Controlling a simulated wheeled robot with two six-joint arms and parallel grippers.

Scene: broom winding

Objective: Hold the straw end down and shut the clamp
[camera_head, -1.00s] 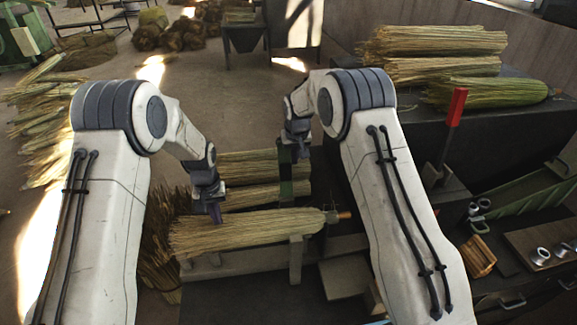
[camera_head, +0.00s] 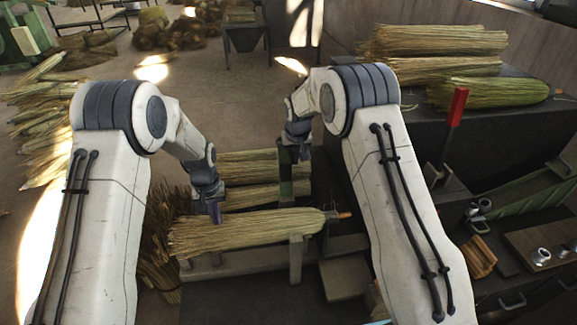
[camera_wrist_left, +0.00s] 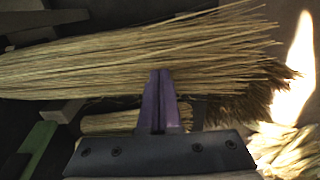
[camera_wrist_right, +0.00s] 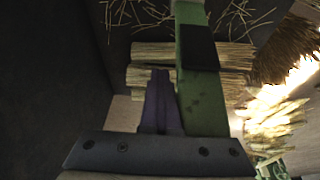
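A straw bundle (camera_head: 260,231) lies across the work stand, its bound end to the right and its loose straw ends to the left. My left gripper (camera_head: 214,212) is shut, with its purple fingertips at the straw near the loose end. In the left wrist view the fingers (camera_wrist_left: 159,78) overlap the edge of the bundle (camera_wrist_left: 110,60). My right gripper (camera_wrist_right: 161,78) is shut beside a green upright bar with a dark pad (camera_wrist_right: 200,90), seemingly part of the clamp. The bar (camera_head: 286,178) also shows in the head view. Whether the fingers touch it I cannot tell.
More straw bundles (camera_head: 245,165) lie behind the stand. A red-handled lever (camera_head: 457,107) stands on the dark bench at right, with several bundles (camera_head: 435,42) behind it. Loose straw (camera_head: 35,120) is piled at left. Open floor (camera_head: 215,100) lies beyond my arms.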

